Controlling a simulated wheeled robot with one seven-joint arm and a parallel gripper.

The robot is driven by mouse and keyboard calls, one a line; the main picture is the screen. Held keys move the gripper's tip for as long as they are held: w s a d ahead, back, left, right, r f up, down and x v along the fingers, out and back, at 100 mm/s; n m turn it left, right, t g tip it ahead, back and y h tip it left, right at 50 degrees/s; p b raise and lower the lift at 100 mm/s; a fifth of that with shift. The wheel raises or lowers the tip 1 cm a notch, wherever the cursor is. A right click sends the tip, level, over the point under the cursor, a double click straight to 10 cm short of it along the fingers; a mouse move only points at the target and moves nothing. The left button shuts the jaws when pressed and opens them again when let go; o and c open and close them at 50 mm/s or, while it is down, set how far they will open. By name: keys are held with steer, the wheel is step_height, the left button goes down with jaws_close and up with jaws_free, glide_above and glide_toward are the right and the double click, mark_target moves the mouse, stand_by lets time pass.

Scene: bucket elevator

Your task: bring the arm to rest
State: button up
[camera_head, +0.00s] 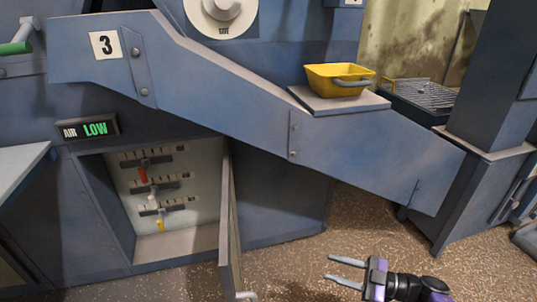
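My gripper (346,272) is at the lower right of the head view, above the brown speckled floor. Its two grey fingers point left and stand apart, with nothing between them. It touches nothing that I can see. My dark and purple wrist runs off the bottom edge of the picture, and the rest of my arm is hidden.
An open cabinet (93,197) with red, white and yellow levers is at the left, its door (231,225) swung outward. A blue chute (225,90) slopes down rightward. A yellow bin (335,82) sits on its ledge. A display (88,129) reads AIR LOW. Floor around my gripper is clear.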

steer(key=w+a+r+m+t, duration=0.2)
steer(key=w+a+r+t, duration=0.1)
steer(key=a+r+t, duration=0.3)
steer(key=s+r+m+t+h, duration=0.3)
steer(key=s+m+t+h, duration=0.1)
steer(key=m+t+h, duration=0.4)
steer(key=s+d+r+m+g+h, duration=0.1)
steer(key=s+d+m+g+h, duration=0.15)
steer(key=s, duration=1.15)
steer(key=s+d+r+m+g+h, duration=0.1)
steer(key=s+d+m+h, duration=0.25)
steer(key=s, duration=1.05)
steer(key=s+d+r+m+g+h, duration=0.2)
steer(key=s+h, duration=0.1)
steer(key=s, duration=1.1)
step_height(320, 180, up, 27)
steer(key=p, duration=2.8)
steer(key=shift+w, duration=0.35)
steer(key=shift+a+f, duration=0.1)
